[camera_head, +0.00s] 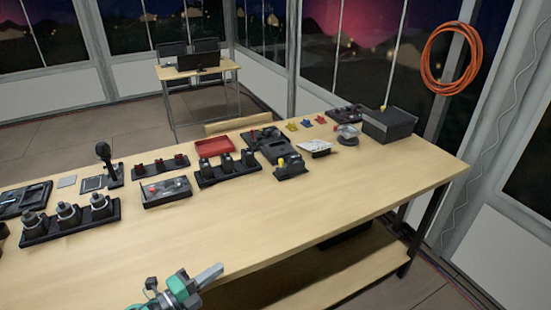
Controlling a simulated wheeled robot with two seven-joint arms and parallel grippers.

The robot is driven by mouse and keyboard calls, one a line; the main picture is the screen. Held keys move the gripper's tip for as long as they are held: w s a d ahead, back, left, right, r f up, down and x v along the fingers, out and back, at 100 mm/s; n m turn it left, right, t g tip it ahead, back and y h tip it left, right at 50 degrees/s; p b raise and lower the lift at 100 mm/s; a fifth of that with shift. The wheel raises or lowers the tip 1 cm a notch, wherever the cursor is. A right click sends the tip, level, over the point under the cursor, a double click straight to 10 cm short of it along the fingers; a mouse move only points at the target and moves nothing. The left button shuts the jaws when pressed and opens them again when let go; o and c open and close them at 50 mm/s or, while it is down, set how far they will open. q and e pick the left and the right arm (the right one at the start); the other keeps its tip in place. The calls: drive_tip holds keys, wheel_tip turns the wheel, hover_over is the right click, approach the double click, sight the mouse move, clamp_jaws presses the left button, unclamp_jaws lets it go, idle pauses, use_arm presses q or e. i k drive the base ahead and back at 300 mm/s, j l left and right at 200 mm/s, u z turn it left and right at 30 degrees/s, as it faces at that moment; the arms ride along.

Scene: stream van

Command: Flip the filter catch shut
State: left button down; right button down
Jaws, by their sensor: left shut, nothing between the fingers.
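Several small devices stand on the wooden workbench (330,210). I cannot tell for sure which one carries the filter catch. A larger dark box (389,125) with a small yellow part on top stands at the right end. My left gripper (215,272) is at the bottom edge of the view, shut and empty. It is over the bench's near edge, well apart from these devices. My right gripper is not in view.
A red tray (215,145), a black rack with several dark handles (228,167) and a black base with three round knobs (69,218) stand on the bench. A joystick (105,158) stands upright at left. The bench's near strip is clear. An orange cable coil (427,66) hangs at right.

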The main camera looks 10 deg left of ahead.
sight(281, 161)
drive_tip(key=i, duration=1.15)
